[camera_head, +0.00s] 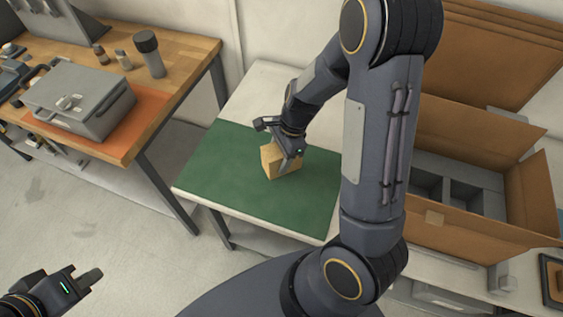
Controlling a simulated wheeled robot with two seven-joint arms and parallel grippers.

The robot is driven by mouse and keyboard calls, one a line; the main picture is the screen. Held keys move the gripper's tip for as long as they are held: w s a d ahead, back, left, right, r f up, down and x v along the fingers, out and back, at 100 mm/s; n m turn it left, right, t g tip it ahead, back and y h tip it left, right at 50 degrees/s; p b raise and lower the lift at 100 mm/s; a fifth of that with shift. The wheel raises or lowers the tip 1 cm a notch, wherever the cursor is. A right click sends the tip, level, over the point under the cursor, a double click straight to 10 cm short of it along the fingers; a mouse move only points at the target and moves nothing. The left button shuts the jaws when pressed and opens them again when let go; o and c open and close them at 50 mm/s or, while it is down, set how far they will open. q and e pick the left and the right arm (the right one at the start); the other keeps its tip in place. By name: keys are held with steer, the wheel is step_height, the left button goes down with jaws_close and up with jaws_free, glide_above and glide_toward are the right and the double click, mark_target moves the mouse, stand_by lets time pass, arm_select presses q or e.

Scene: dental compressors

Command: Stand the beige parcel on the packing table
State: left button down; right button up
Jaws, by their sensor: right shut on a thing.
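The beige parcel (269,162) is a small box on the green mat of the packing table (240,100), near the mat's middle. It looks upright; whether its base fully touches the mat is hard to tell. My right gripper (288,160) is shut on the parcel from above and hides part of its top and right side. My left gripper (88,290) is at the bottom left, over the floor, away from the table and empty.
A large open cardboard box (470,240) with grey dividers stands right of the mat, behind my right arm. A wooden workbench (180,55) at the left holds a grey metal case (80,98) and a dark-capped cylinder (149,55). The green mat (215,165) is clear around the parcel.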

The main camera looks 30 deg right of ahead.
steer(key=shift+w+d+f, duration=0.1)
steer(key=shift+d+f, duration=0.25)
steer(key=shift+f, duration=0.1)
steer(key=shift+w+d+f, duration=0.1)
steer(key=shift+f, duration=1.5)
steer(key=shift+f+b, duration=0.15)
steer(key=shift+b, duration=0.15)
steer(key=o, duration=1.1)
steer(key=shift+c, duration=0.2)
